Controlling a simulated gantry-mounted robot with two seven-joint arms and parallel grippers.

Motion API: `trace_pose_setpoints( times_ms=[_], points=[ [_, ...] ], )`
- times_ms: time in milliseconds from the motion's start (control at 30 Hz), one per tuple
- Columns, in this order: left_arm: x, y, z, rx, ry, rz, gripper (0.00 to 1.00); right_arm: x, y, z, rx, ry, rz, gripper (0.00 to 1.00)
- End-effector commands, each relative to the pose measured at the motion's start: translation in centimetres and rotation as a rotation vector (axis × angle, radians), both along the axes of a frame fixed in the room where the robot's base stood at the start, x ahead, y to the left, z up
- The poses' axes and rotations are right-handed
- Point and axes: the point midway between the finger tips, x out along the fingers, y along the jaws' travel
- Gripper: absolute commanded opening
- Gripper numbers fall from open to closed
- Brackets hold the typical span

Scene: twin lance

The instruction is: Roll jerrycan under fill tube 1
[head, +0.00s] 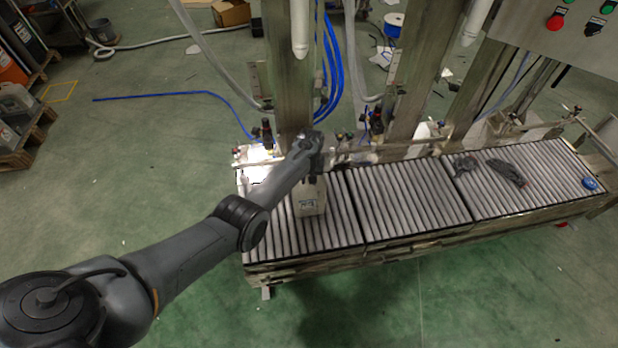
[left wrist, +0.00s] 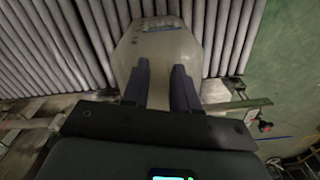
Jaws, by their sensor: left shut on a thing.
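A pale, translucent jerrycan (head: 310,200) stands on the left section of the roller conveyor (head: 410,205). It also shows in the left wrist view (left wrist: 160,45), with a label on its face. My left gripper (head: 312,176) reaches it from above. In the left wrist view its two dark fingers (left wrist: 160,88) are on either side of the jerrycan's upper part, shut on it. My arm hides part of the jerrycan's top in the head view. A white fill tube (head: 299,30) hangs above and behind the jerrycan. Another white tube (head: 476,20) hangs farther right. My right gripper is not in view.
Steel posts (head: 290,95) and a thin rail (head: 400,147) run along the conveyor's back edge. Dark gloves (head: 507,172) and a blue round item (head: 589,183) lie on the right section. The rollers between jerrycan and gloves are clear. A control panel (head: 560,35) is top right.

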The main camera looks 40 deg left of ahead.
Motion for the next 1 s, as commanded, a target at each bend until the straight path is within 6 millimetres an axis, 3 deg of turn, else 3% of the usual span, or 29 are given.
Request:
trace_pose_setpoints(
  times_ms=[33, 200, 567, 1000],
  points=[
    [0.0, 0.0, 0.0, 0.0, 0.0, 0.0, 0.33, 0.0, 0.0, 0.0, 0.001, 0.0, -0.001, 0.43],
    [0.0, 0.0, 0.0, 0.0, 0.0, 0.0, 0.58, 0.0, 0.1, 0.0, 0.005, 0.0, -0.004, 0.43],
    [0.0, 0.0, 0.4, 0.0, 0.0, 0.0, 0.58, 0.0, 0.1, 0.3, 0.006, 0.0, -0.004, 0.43],
    [0.2, -0.1, 7.0, 0.001, -0.002, 0.0, 0.58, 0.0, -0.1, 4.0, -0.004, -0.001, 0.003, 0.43]
  ],
)
